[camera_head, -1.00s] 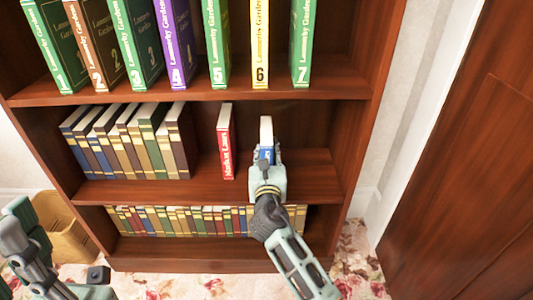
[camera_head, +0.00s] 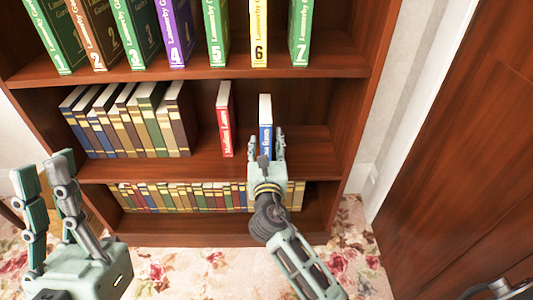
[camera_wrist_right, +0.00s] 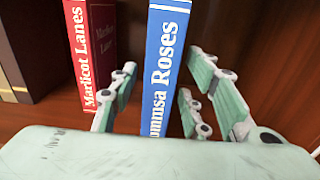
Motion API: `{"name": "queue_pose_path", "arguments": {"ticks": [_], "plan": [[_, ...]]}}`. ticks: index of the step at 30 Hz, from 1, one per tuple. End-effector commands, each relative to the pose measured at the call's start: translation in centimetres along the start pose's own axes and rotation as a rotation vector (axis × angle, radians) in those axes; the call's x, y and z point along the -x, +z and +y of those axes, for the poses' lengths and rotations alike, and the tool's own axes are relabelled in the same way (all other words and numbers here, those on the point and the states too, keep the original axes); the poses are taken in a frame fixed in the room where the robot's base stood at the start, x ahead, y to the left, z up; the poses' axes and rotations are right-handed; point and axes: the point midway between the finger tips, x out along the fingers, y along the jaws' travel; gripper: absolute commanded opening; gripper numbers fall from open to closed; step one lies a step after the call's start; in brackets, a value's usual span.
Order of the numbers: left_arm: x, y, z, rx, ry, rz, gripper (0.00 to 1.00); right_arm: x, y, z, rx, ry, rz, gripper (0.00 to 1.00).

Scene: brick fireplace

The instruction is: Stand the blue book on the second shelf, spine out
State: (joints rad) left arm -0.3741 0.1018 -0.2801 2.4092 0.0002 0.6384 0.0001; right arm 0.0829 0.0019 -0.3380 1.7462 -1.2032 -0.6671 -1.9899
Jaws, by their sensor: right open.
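The blue book (camera_head: 265,126) stands upright on the second shelf (camera_head: 205,167), its spine facing out, a little right of a red book (camera_head: 225,120). In the right wrist view the blue book (camera_wrist_right: 166,70) shows white spine lettering, partly cut off below. My right gripper (camera_head: 265,145) is in front of the book. Its open fingers (camera_wrist_right: 160,95) stand on both sides of the spine, with visible gaps. My left gripper (camera_head: 45,172) is raised at the lower left, its fingers apart and empty, away from the shelves.
A row of brown, blue and green books (camera_head: 128,120) fills the left of the second shelf. Numbered books (camera_head: 215,35) stand on the shelf above; smaller books (camera_head: 190,196) fill the one below. The second shelf is bare right of the blue book. A wooden door (camera_head: 460,150) is at right.

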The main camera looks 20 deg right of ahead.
Motion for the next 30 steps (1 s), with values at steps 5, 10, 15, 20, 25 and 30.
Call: {"name": "queue_pose_path", "arguments": {"ticks": [5,10,15,20,25,30], "plan": [[-0.2,3.4,-0.3,-0.009,-0.004,-0.175,0.0,3.3,0.1,0.0,0.0,0.001,0.001,0.43],[0.2,5.4,-0.5,-0.015,-0.007,-0.27,0.0,5.3,0.0,0.0,0.0,0.001,0.001,0.43],[0.4,6.0,-0.6,-0.016,-0.008,-0.301,0.0,6.3,0.1,0.8,-0.146,0.054,0.015,0.43],[0.5,6.0,-0.6,-0.016,-0.008,-0.301,0.0,8.6,1.9,3.6,-0.734,0.257,0.089,0.43],[0.4,6.0,-0.6,-0.016,-0.008,-0.3,0.0,13.5,8.6,5.8,-1.606,0.552,0.252,0.43],[0.4,6.0,-0.6,-0.016,-0.008,-0.298,0.0,18.9,17.4,3.9,-2.38,0.871,0.494,0.43]]}}
